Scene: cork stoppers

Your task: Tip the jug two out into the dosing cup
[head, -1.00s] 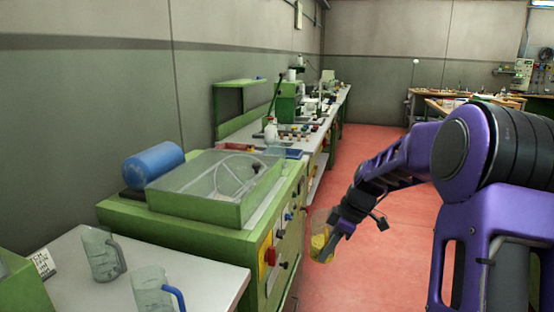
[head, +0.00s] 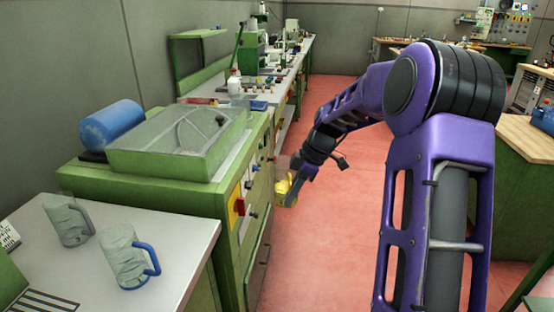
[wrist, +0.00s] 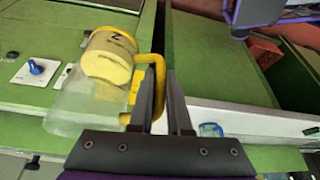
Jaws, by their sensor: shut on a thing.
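Jug two is a clear jug (wrist: 75,108) with a yellow handle (wrist: 157,66), a dark mark like a 2 and yellow contents (wrist: 106,68). In the wrist view it lies left of my gripper (wrist: 162,82), whose fingers are shut on the handle. The jug looks tilted in that view. In the head view my gripper (head: 292,190) and the yellow of the jug (head: 281,188) are beside the front of the green cabinet, above the red floor. I cannot make out a dosing cup for certain.
A clear jug with a blue handle (head: 125,258) and another clear jug (head: 68,220) stand on the grey table (head: 165,285) at lower left. The green cabinet (head: 150,195) carries a mesh-covered tray and a blue cylinder (head: 112,125). The red floor (head: 340,255) is clear.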

